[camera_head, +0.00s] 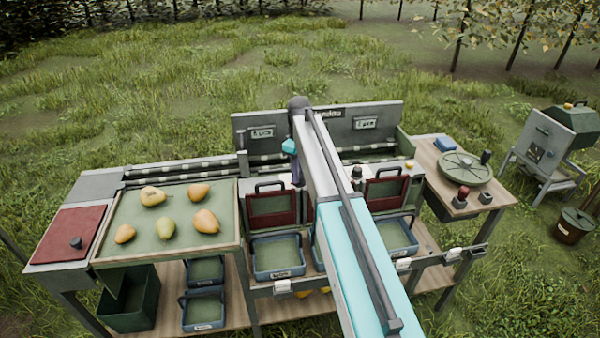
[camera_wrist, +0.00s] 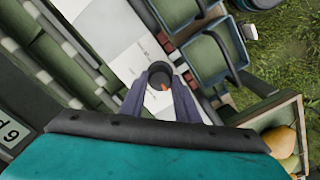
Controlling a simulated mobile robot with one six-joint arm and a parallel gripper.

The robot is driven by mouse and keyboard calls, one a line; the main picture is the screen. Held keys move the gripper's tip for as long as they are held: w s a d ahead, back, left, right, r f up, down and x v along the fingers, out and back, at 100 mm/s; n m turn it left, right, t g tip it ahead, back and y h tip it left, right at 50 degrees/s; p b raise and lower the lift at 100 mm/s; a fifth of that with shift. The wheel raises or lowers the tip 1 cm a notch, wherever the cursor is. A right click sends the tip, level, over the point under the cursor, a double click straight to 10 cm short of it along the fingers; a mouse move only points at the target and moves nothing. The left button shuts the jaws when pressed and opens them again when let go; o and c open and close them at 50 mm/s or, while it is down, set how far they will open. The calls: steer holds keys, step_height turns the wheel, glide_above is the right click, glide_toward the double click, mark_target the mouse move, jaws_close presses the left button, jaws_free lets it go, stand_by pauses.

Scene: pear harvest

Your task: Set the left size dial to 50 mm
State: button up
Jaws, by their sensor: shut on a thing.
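The left size dial (camera_wrist: 158,73) is a dark round knob with a small red mark, on a white plate in the wrist view. My gripper (camera_wrist: 160,88) has its two grey fingers on either side of the knob, shut on it. In the head view my gripper (camera_head: 298,178) points down at the middle of the sorting bench, and my arm and fingers hide the left dial there. A second dark dial (camera_head: 357,173) stands to the right, beyond my arm. I cannot read the scale or the setting.
A green tray (camera_head: 180,195) with several pears is at the left. Red-flapped chutes (camera_head: 271,206) and blue-grey bins (camera_head: 277,256) line the front. A round green plate (camera_head: 464,167) and red knob (camera_head: 464,192) are at the right. A raised panel (camera_head: 262,120) stands behind.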

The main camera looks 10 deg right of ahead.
steer(key=o, duration=1)
steer(key=shift+o, duration=0.2)
steer(key=shift+r, duration=0.1)
step_height(320, 180, up, 14)
steer(key=b, duration=0.3)
